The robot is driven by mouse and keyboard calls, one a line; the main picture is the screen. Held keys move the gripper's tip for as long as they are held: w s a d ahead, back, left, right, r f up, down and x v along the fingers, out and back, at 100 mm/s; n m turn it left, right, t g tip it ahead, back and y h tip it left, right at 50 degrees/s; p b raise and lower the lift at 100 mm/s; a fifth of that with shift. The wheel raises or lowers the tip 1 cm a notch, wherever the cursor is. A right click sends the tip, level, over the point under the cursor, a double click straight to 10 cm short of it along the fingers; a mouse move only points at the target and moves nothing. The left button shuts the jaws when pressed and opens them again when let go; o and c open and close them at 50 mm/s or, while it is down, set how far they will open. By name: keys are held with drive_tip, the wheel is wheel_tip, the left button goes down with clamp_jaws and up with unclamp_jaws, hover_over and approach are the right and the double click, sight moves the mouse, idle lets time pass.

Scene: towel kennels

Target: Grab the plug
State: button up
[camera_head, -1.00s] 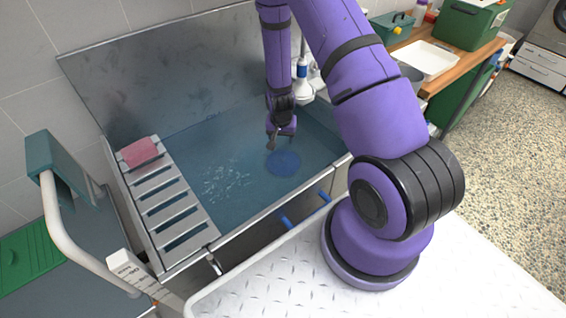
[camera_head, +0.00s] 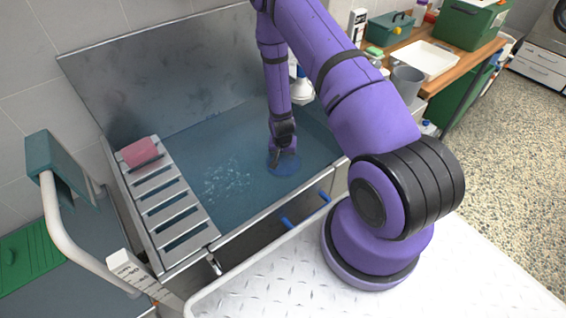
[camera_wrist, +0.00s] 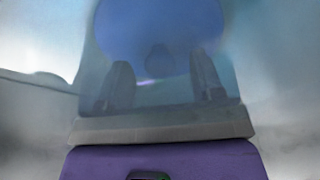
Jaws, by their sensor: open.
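The plug is a round blue disc (camera_head: 284,163) under the water in the tub (camera_head: 232,236). In the wrist view the blue disc (camera_wrist: 160,30) fills the upper middle, blurred by the water, with a small darker knob (camera_wrist: 159,60) at its near edge. My gripper (camera_head: 285,158) points down over the disc in the head view, its tips at or in the water. In the wrist view my gripper (camera_wrist: 160,80) is open, one finger on each side of the knob. I cannot tell whether either finger touches it.
A slatted rack (camera_head: 170,200) with a pink sponge (camera_head: 140,152) lies across the tub's left end. A metal splashback (camera_head: 165,75) stands behind. White foam floats left of the disc. A white bottle with a blue top (camera_head: 301,86) stands at the back right.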

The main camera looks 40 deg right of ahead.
drive_tip(key=shift+f, duration=0.45)
drive_tip(key=c, duration=1)
drive_tip(key=shift+r, duration=0.1)
drive_tip(key=shift+c, duration=0.2)
